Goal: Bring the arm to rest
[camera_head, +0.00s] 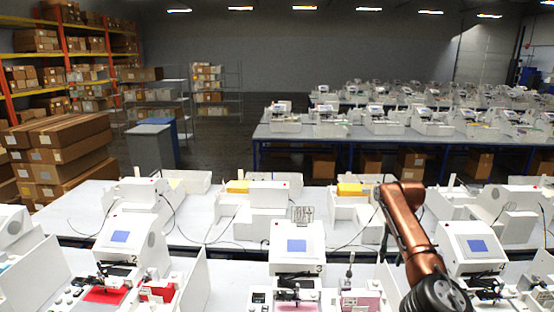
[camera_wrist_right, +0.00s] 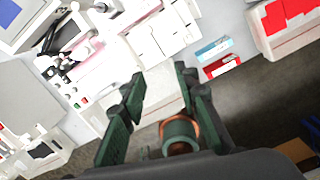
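My right arm (camera_head: 412,235), copper coloured with a dark joint at the bottom edge, reaches over the front bench at the right of centre in the head view. Its fingers cannot be made out there. In the right wrist view my right gripper (camera_wrist_right: 160,82) shows two dark green fingers spread apart, with nothing held between them. My left arm and gripper are not in view.
White plotter machines with blue screens, including one at centre (camera_head: 297,243), line the front bench. A middle bench (camera_head: 78,212) holds more machines and yellow items. Red and blue-white boxes (camera_wrist_right: 222,66) show in the wrist view. Cardboard boxes (camera_head: 62,150) are stacked at left.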

